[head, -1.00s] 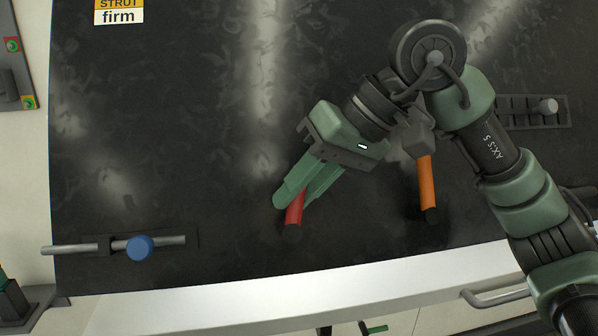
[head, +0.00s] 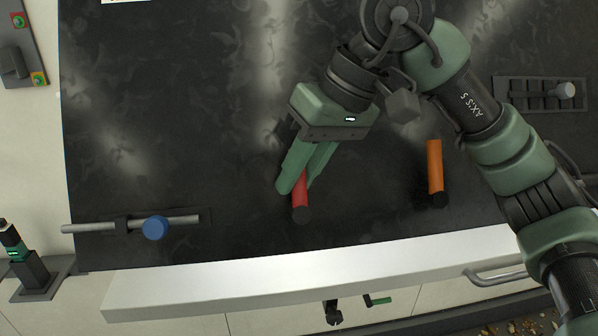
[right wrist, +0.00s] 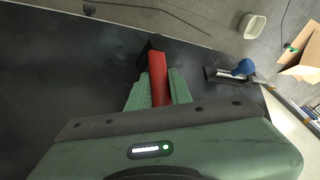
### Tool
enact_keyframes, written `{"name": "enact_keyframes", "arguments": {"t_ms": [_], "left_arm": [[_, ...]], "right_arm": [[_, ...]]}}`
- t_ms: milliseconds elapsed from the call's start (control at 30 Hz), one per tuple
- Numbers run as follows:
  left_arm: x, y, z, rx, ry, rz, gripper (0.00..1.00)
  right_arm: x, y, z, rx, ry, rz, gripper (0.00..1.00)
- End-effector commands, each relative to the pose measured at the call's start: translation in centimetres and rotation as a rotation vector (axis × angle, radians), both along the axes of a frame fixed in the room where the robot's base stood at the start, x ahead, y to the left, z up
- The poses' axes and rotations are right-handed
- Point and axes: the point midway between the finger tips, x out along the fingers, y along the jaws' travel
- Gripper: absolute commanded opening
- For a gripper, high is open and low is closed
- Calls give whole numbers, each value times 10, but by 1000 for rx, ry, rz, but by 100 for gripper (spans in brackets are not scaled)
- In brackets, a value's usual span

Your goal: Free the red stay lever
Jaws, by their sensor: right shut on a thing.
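The red stay lever (head: 300,195) is a red bar with a black end, on the dark panel left of the orange lever. My right gripper (head: 294,186) is shut on it, with one green finger on each side. In the right wrist view the red lever (right wrist: 158,77) lies between the fingers of my right gripper (right wrist: 158,90), its black end past the fingertips. The lever's other end is hidden under the gripper. My left gripper is not in view.
An orange lever (head: 435,166) stands to the right. A rod with a blue knob (head: 155,228) lies at the lower left. A slotted bracket with a grey knob (head: 563,91) is at the upper right. A white ledge (head: 300,280) runs along the panel's near edge.

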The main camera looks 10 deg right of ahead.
Motion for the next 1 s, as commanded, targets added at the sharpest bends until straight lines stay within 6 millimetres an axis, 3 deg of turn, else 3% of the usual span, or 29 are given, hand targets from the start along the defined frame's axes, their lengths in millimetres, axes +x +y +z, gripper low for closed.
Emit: {"name": "enact_keyframes", "arguments": {"t_ms": [33, 100, 467, 800, 1000], "left_arm": [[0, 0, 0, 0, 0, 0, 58], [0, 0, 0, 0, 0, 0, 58], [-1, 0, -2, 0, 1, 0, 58], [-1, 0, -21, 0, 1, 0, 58], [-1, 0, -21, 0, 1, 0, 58]], "right_arm": [[-1, 0, -1, -5, 1, 7, 23], [-1, 0, -1, -4, 1, 6, 41], [-1, -1, 2, 0, -1, 2, 41], [-13, -19, 47, -1, -3, 4, 41], [-17, -27, 68, -2, -1, 3, 41]]}}
